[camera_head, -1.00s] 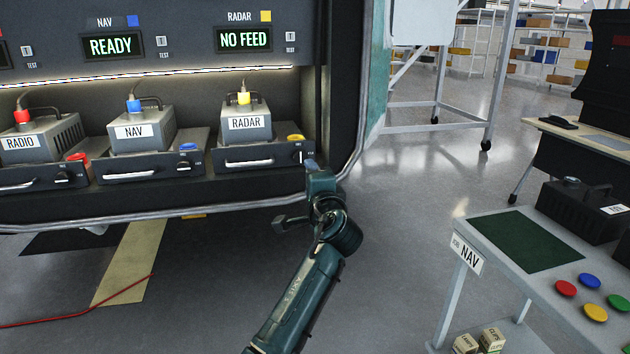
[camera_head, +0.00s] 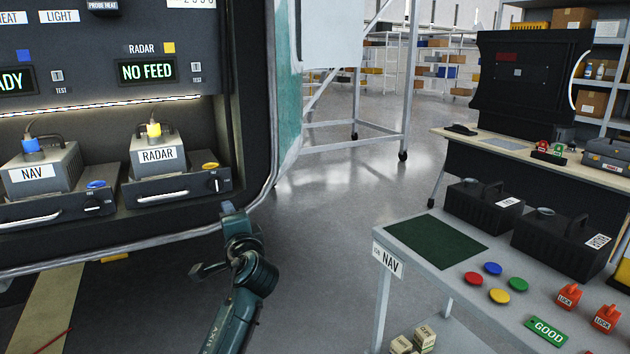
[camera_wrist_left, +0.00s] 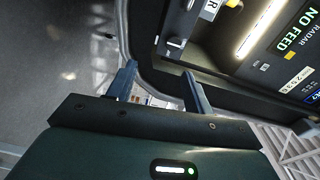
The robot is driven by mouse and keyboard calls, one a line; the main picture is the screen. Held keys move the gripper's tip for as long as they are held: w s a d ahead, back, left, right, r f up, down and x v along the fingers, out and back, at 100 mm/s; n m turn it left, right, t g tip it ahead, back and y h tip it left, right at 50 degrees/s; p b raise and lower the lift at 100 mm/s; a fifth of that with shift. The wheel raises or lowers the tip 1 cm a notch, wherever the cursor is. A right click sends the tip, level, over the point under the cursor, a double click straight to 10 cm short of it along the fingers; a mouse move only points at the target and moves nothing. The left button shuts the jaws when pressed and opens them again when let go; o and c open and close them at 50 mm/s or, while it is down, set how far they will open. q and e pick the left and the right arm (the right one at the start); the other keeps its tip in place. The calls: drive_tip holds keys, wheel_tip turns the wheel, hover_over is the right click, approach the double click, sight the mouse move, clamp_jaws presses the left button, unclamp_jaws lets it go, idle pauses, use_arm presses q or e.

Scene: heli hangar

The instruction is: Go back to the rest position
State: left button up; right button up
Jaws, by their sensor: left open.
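My left gripper (camera_head: 231,210) is in the lower middle-left of the head view, in front of the rack's lower right edge. It appears just below and right of the RADAR unit. In the left wrist view its two fingers (camera_wrist_left: 158,72) stand apart with nothing between them. The RADAR unit (camera_head: 157,157) sits in its tray (camera_head: 165,193) with a yellow plug on top; its display (camera_head: 147,72) reads NO FEED. The NAV unit (camera_head: 45,172) sits to its left with a blue plug. My right gripper is not in view.
A grey table (camera_head: 385,246) labelled NAV stands at the right, with a green mat (camera_head: 435,245), two black cases, coloured discs and red LOCK pieces. A desk (camera_head: 530,150) and shelves are behind. Open floor (camera_head: 320,215) lies between rack and table.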

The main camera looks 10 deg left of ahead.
use_arm(q)
drive_tip(key=s+d+f+n+g+h, duration=0.1)
drive_tip(key=s+d+f+h, duration=0.25)
drive_tip(key=s+f, duration=0.55)
drive_tip(key=s+d+f+n+h, duration=0.2)
drive_tip(key=s+f+h, duration=0.3)
drive_tip(key=s+f, duration=0.45)
drive_tip(key=s+d+f+n+h, duration=0.2)
drive_tip(key=s, duration=0.4)
drive_tip(key=s+d+f+n+h, duration=0.1)
drive_tip(key=s+f+h, duration=0.1)
drive_tip(key=s, duration=0.3)
drive_tip(key=s+d+r+n+g+p, duration=0.1)
drive_tip(key=s+r+p, duration=0.5)
drive_tip(key=p, duration=0.8)
drive_tip(key=shift+r+n+g, duration=0.15)
drive_tip(key=shift+n+g, duration=0.45)
drive_tip(key=shift+g, duration=0.6)
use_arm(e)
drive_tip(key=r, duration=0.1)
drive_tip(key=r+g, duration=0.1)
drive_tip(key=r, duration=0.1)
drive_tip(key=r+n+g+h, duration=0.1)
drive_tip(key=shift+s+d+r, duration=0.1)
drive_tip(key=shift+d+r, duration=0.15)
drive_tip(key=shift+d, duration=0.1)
use_arm(q)
drive_tip(key=shift+s, duration=0.1)
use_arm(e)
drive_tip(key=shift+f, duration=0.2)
